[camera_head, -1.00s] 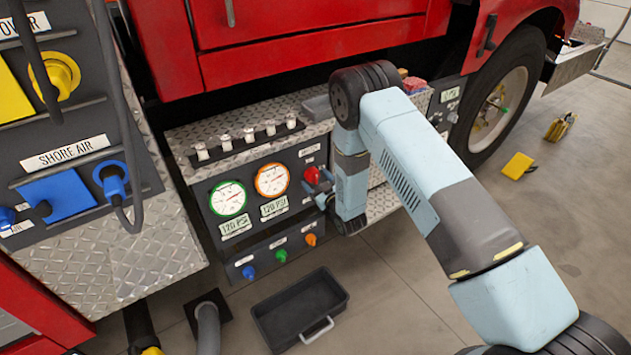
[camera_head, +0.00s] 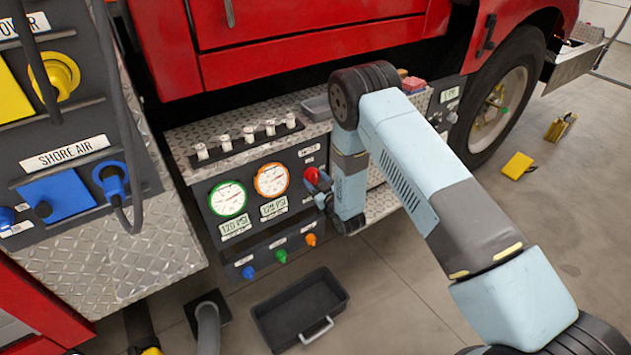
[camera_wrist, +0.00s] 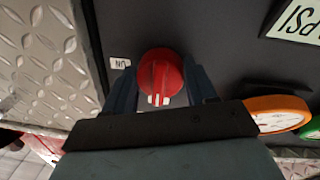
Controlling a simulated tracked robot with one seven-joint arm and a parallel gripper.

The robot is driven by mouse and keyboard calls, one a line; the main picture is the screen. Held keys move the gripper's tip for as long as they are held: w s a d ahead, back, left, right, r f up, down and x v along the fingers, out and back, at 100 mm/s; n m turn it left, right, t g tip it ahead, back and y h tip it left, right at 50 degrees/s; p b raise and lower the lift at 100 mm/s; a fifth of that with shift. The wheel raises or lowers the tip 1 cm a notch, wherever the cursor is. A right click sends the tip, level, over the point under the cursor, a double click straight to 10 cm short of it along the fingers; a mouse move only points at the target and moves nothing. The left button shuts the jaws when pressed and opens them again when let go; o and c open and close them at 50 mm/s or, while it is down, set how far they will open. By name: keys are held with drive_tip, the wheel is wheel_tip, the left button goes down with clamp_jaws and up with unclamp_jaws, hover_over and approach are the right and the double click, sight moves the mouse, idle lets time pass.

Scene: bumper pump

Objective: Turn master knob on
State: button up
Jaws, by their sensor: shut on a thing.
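The red master knob (camera_head: 311,175) is on the dark panel, right of the two gauges in the head view. In the wrist view, the knob (camera_wrist: 160,76) sits between the two fingers of my gripper (camera_wrist: 161,88), which are shut on it. A small white label (camera_wrist: 120,63), reading upside down like "ON", is beside the knob in the wrist view. My gripper (camera_head: 320,186) reaches the knob from the right in the head view and is partly hidden by my wrist.
The green-rimmed gauge (camera_head: 228,199) and orange-rimmed gauge (camera_head: 271,180) are left of the knob. Blue (camera_head: 249,272), green (camera_head: 281,256) and orange (camera_head: 311,239) knobs sit below. A black tray (camera_head: 262,329) lies on the floor.

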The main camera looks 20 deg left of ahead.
drive_tip(key=shift+m, duration=0.3)
drive_tip(key=m, duration=0.2)
drive_tip(key=shift+d+m, duration=0.1)
drive_tip(key=shift+m, duration=0.2)
drive_tip(key=m, duration=0.5)
drive_tip(key=shift+r+g, duration=0.1)
drive_tip(key=shift+g, duration=0.3)
drive_tip(key=shift+r+m+g, duration=0.1)
drive_tip(key=shift+m+g, duration=0.3)
drive_tip(key=shift+m, duration=4)
drive_tip(key=o, duration=1)
drive_tip(key=shift+s, duration=0.1)
